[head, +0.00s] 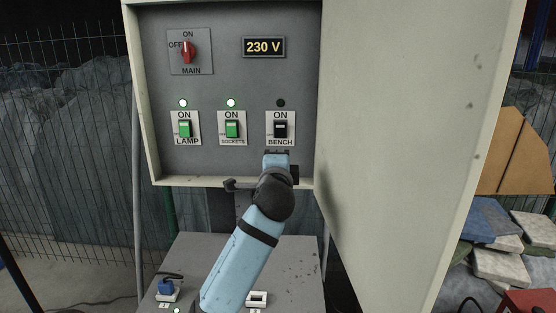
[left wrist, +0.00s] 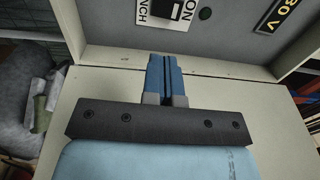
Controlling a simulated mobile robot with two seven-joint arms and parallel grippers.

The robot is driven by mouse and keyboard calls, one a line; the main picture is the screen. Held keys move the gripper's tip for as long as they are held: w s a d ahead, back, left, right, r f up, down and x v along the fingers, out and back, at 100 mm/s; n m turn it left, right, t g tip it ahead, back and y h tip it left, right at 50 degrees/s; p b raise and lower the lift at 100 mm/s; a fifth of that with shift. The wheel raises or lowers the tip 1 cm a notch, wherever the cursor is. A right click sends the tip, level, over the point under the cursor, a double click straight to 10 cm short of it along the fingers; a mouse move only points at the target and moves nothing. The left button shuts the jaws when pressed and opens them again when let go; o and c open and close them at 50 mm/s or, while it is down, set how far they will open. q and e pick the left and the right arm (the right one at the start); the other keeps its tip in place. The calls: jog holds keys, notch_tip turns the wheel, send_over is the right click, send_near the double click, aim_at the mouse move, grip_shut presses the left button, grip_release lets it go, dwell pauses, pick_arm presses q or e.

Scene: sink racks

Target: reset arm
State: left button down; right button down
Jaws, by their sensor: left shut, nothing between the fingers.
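My left gripper (head: 277,154) is just below the BENCH switch (head: 280,130) of an open electrical cabinet (head: 220,165). In the left wrist view its blue fingers (left wrist: 165,72) are shut together with nothing between them, and they point toward the panel. The BENCH switch is black and its indicator (head: 280,103) is dark. The LAMP switch (head: 184,129) and SOCKETS switch (head: 232,129) are green, with lit indicators. The red MAIN knob (head: 188,51) is upright. My right gripper is not in view.
The cabinet door (head: 410,110) stands open on the right. A display (head: 263,47) reads 230 V. A grey bench top (head: 290,262) below holds a blue plug (head: 167,286) and a socket (head: 258,299). Stacked slabs (head: 500,262) lie at right; a wire fence (head: 60,130) at left.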

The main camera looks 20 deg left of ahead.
pick_arm(q)
jog(key=s+f+n+g+h+p, duration=0.15)
jog(key=s+f, duration=0.25)
jog(key=f, duration=0.5)
jog(key=s+d+f+n+g+h, duration=0.15)
jog(key=s+f, duration=0.25)
jog(key=f, duration=0.5)
jog(key=s+f+n+h+p, duration=0.15)
jog(key=s+f, duration=0.25)
jog(key=f, duration=0.5)
jog(key=s+f+n+g+h, duration=0.1)
jog(key=s+f+n, duration=0.1)
jog(key=s+f, duration=0.3)
jog(key=s+f+n+g+h+p, duration=0.1)
jog(key=s+f+n, duration=0.2)
jog(key=s, duration=0.9)
jog(key=s+f+n+g+h+p, duration=0.1)
jog(key=s+f+n+h, duration=0.1)
jog(key=s+f, duration=0.5)
jog(key=s, duration=0.2)
jog(key=shift+s+f+g, duration=0.2)
jog(key=shift+s+g, duration=0.1)
jog(key=shift+g, duration=0.1)
